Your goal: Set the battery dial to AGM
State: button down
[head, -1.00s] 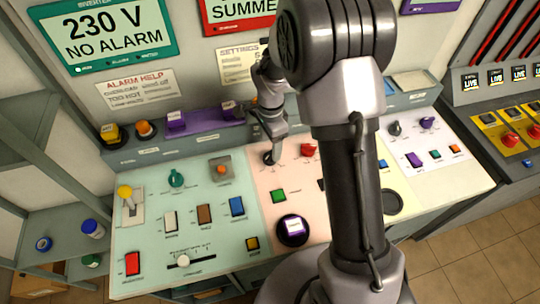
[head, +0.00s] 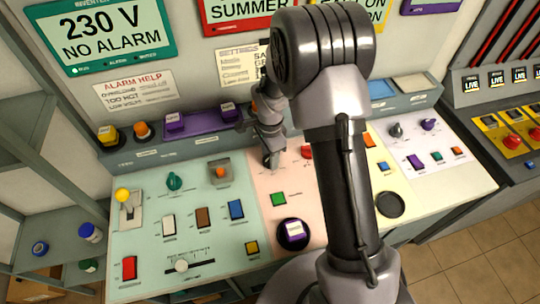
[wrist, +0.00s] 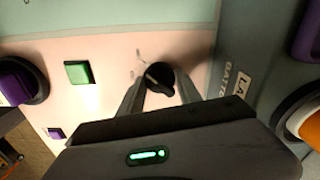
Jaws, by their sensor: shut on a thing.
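The black battery dial (wrist: 158,77) sits on the pink panel and fills the space between the two fingers of my gripper (wrist: 160,86) in the wrist view. My gripper is shut on it. Small marks are printed around the dial, too blurred to read, so its setting cannot be told. In the head view my gripper (head: 270,154) reaches down to the dial (head: 268,163), which is partly hidden by the fingers.
A green button (head: 278,199) and a round black knob with a purple top (head: 294,232) are nearby. A red knob (head: 307,152) stands close to the right of the dial. My arm hides part of the pink panel. A settings sheet (head: 240,65) hangs behind, partly covered.

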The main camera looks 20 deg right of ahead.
jog(key=c, duration=2.2)
grip_release()
jog(key=c, duration=2.2)
grip_release()
jog(key=n, duration=0.5)
jog(key=c, duration=2.2)
grip_release()
jog(key=n, duration=0.4)
jog(key=c, duration=2.2)
grip_release()
jog(key=n+p, duration=0.1)
jog(key=n, duration=0.3)
jog(key=shift+n, duration=0.4)
jog(key=c, duration=2.2)
grip_release()
jog(key=shift+w+n+p, duration=0.1)
jog(key=shift+n+p, duration=0.2)
jog(key=shift+n, duration=1.7)
jog(key=c, duration=2.2)
grip_release()
jog(key=c, duration=0.8)
grip_release()
jog(key=shift+r, duration=0.15)
